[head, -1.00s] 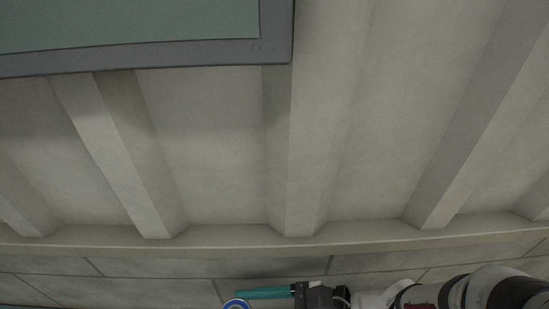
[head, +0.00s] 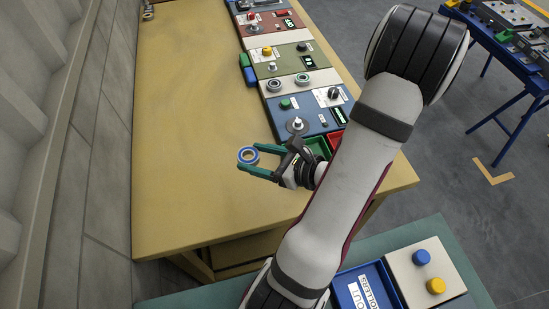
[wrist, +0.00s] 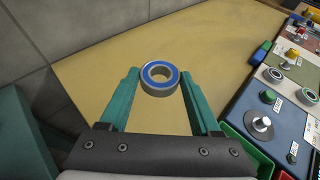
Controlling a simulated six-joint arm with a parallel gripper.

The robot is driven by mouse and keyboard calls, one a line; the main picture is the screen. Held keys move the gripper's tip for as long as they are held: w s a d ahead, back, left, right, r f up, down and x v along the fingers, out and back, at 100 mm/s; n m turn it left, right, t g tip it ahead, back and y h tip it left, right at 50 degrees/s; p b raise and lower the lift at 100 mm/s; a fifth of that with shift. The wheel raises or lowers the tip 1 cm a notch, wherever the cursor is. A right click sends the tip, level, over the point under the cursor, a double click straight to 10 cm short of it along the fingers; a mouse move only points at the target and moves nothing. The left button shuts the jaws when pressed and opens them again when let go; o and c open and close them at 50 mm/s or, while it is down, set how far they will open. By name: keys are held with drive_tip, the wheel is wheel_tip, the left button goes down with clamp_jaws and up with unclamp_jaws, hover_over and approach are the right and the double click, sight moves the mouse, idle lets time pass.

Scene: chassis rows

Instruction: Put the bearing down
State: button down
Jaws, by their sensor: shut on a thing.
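The bearing (head: 248,164) is a small metal ring with a blue face. My gripper (head: 247,157) has green fingers and is shut on the bearing at the fingertips. It holds it over the bare yellow-tan tabletop (head: 190,130), left of the panel row in the head view. In the wrist view the bearing (wrist: 160,91) lies between the fingertips of my gripper (wrist: 159,76), with its blue face towards the camera. How high it is above the table is hard to tell.
A row of panels with knobs and buttons, including a blue panel (head: 310,118), runs along the table's right side. Green (head: 318,147) and red bins sit near my gripper. A grey wall (head: 70,200) borders the left. The tabletop's left part is clear.

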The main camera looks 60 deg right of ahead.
drive_tip(key=s+d+f+m+g+h, duration=0.15)
drive_tip(key=s+d+m+h, duration=0.3)
drive_tip(key=s, duration=0.55)
drive_tip(key=s+d+f+m+g+h, duration=0.1)
drive_tip(key=s+d+m+g+h, duration=0.3)
drive_tip(key=s, duration=0.6)
drive_tip(key=shift+t+h, duration=0.25)
drive_tip(key=shift+t, duration=0.4)
drive_tip(key=w+d+f, duration=0.1)
drive_tip(key=w+f, duration=0.1)
drive_tip(key=w, duration=0.1)
drive_tip(key=w+d+f, duration=0.1)
drive_tip(key=w+f, duration=0.1)
drive_tip(key=w, duration=0.1)
drive_tip(key=w+d+f, duration=0.2)
drive_tip(key=w, duration=0.2)
drive_tip(key=shift+f, duration=0.1)
drive_tip(key=f, duration=0.4)
drive_tip(key=shift+w+d, duration=0.15)
drive_tip(key=shift+w, duration=0.25)
drive_tip(key=shift+f, duration=0.2)
drive_tip(key=shift+f, duration=0.3)
